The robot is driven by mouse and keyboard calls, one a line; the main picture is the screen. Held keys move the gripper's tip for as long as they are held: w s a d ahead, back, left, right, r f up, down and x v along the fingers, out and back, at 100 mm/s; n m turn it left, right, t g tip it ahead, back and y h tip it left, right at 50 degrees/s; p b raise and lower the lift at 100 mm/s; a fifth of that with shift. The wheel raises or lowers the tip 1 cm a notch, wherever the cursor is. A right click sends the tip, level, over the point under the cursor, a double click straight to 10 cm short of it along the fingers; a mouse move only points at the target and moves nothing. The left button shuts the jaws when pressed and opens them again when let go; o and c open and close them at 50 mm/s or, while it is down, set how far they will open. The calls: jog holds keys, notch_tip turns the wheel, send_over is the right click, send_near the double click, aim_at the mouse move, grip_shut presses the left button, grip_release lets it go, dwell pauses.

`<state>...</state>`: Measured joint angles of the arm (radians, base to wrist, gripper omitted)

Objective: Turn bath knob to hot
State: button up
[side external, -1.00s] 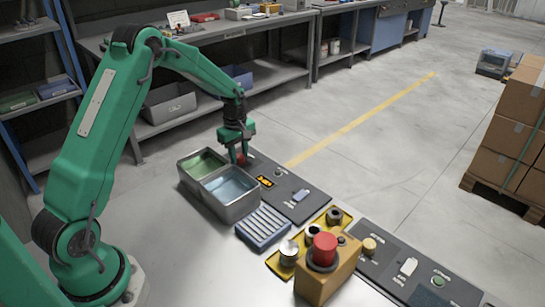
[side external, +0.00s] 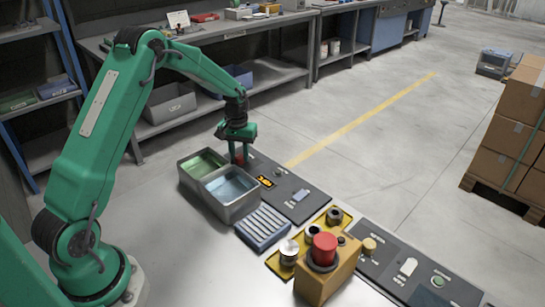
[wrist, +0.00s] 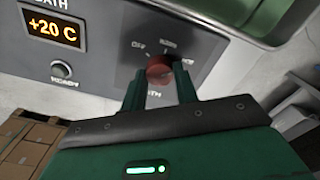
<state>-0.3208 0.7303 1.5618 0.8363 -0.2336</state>
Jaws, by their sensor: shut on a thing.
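The bath knob (wrist: 159,66) is small, round and red, on the grey bath panel (wrist: 108,55). My gripper (wrist: 160,76) is shut on it, one green finger on each side. An "OFF" label shows at the knob's upper left, with smaller, blurred labels above and to its right. I cannot tell which label the knob points to. The panel's display (wrist: 56,34) reads +20 C. In the side view my gripper (side external: 238,153) points down at the panel's far end and mostly hides the knob.
A metal bath (side external: 231,207) with a green and a blue compartment stands beside the knob. A blue slotted rack (side external: 263,228), a yellow tray (side external: 277,263) and an orange block with a red button (side external: 324,247) stand nearer the camera.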

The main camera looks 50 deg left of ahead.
aim_at(239, 155)
jog(key=shift+s+a+f+m, duration=0.1)
jog(key=shift+a+m, duration=0.1)
jog(key=shift+m, duration=1.1)
jog(key=o, duration=1)
jog(key=shift+d, duration=0.1)
jog(key=shift+r, duration=0.2)
jog(key=shift+r, duration=3.75)
